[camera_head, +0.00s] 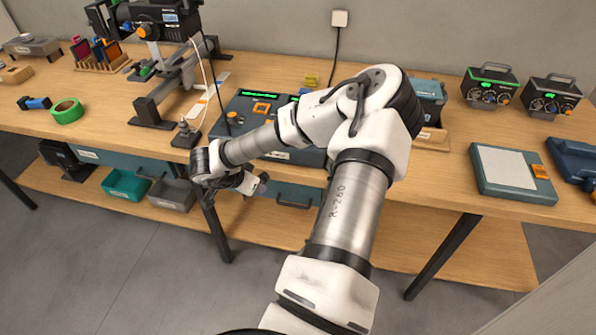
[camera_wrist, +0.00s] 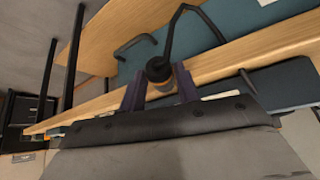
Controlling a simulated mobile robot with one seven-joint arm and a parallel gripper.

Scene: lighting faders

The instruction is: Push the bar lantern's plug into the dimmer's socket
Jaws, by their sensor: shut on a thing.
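The black bar lantern (camera_head: 172,20) stands on a metal stand at the back left of the bench in the head view. My gripper (camera_head: 262,184) is just in front of the bench edge, low, beside the drawer fronts. In the wrist view my gripper (camera_wrist: 158,88) is shut on a dark round plug (camera_wrist: 158,70) with a tan band, and a black cable bends away from it. Two dark boxes with dials and handles, a left one (camera_head: 488,88) and a right one (camera_head: 550,97), look like dimmers. I cannot make out a socket.
A blue control desk (camera_head: 238,104) lies behind my arm, partly hidden. A small black base (camera_head: 186,137) stands near the bench edge. A green tape roll (camera_head: 67,111) lies at left and a flat grey pad (camera_head: 505,170) at right. A lower shelf (camera_head: 260,220) runs below.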

